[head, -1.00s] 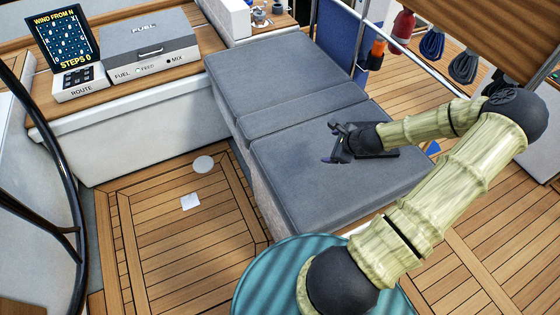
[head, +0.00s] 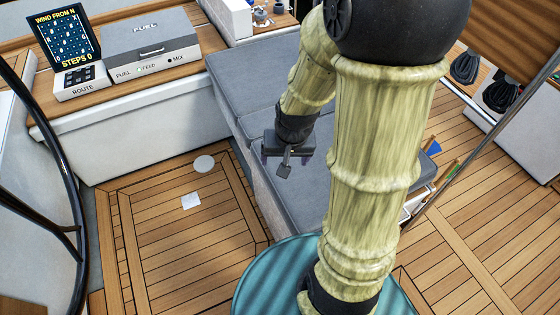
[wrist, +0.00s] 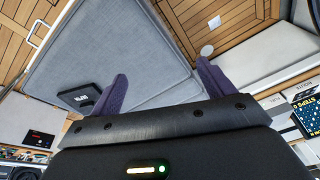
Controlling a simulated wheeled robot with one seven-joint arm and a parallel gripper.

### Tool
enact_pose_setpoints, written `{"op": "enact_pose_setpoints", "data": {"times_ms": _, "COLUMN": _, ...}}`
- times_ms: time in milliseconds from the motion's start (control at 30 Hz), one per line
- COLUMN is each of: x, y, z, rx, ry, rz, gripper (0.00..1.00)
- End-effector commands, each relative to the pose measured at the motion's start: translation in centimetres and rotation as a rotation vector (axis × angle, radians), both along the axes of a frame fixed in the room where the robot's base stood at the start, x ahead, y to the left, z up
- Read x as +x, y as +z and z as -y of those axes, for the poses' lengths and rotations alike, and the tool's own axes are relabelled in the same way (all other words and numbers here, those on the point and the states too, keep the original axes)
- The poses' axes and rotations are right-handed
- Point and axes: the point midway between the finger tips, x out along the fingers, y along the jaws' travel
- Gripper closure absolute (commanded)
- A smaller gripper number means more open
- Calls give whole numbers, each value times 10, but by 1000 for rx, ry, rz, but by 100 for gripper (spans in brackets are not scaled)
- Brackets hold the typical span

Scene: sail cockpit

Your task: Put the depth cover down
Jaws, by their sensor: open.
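The depth cover (wrist: 80,97) appears in the wrist view as a flat black piece with small pale lettering, too small to read surely. It lies on the grey seat cushion (wrist: 95,45), left of my left-hand finger, which may hide part of it. In the head view my arm hides that spot. My gripper (head: 285,160) is over the near left edge of the cushions. Its two purple fingers are apart in the wrist view (wrist: 162,70), with nothing held between them.
A white disc (head: 204,164) and a white square (head: 190,201) are on the wooden floor. A grey fuel box (head: 150,45) and a route panel (head: 80,82) stand on the left bench. A teal round surface (head: 262,275) is in front. A black curved rail (head: 75,160) is at left.

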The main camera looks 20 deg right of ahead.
Motion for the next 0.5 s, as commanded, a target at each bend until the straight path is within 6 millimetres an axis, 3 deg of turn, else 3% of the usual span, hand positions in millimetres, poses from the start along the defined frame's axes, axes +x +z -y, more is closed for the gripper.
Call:
{"op": "enact_pose_setpoints", "data": {"times_ms": 200, "x": -29, "y": 33, "z": -24, "rx": -77, "ry": 258, "rz": 17, "gripper": 19}}
{"op": "enact_pose_setpoints", "data": {"times_ms": 500, "x": -36, "y": 37, "z": -26, "rx": -89, "ry": 306, "rz": 16, "gripper": 19}}
